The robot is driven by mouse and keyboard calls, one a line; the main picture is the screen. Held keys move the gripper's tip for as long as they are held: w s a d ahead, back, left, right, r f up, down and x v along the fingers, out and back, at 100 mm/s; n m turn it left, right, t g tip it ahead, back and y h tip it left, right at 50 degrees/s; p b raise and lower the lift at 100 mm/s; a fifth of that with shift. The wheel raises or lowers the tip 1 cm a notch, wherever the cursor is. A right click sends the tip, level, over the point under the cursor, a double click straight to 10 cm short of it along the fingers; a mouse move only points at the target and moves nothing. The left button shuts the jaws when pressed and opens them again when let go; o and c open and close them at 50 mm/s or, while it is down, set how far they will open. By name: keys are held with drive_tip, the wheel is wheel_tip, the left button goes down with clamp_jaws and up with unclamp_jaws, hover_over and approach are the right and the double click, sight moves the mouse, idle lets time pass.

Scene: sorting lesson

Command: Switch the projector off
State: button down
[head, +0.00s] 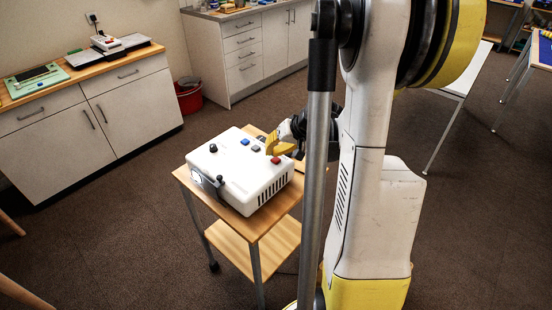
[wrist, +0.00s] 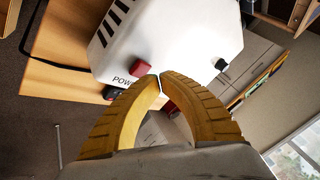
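The projector (head: 240,170) is a white box on a small wooden trolley (head: 252,231). On its top are a red switch (head: 276,160), blue and grey buttons and black knobs. In the wrist view the projector (wrist: 180,30) is close, with the red switch (wrist: 141,67) standing up beside partly hidden lettering that starts "POW". My gripper (wrist: 159,77) has its yellow fingertips together with nothing seen between them, just beside the red switch. Whether they touch it I cannot tell. In the head view my gripper (head: 272,147) is at the projector's far right edge, partly hidden by my arm.
A black knob (wrist: 221,64) stands at the projector's other side in the wrist view. Cabinets with a wooden counter (head: 85,70) line the left wall, and a red bin (head: 188,97) stands by them. White-legged tables (head: 465,82) are at right. The floor left of the trolley is clear.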

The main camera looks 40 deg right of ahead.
sight(272, 159)
drive_tip(key=shift+f, duration=0.15)
drive_tip(key=shift+f+b, duration=0.3)
drive_tip(key=shift+b, duration=0.15)
drive_tip(key=shift+f, duration=0.3)
idle(0.4)
drive_tip(key=shift+r+p, duration=0.3)
drive_tip(key=shift+r, duration=0.5)
wheel_tip(272, 159, up, 6)
drive_tip(key=p, duration=0.4)
drive_tip(key=shift+p, duration=0.35)
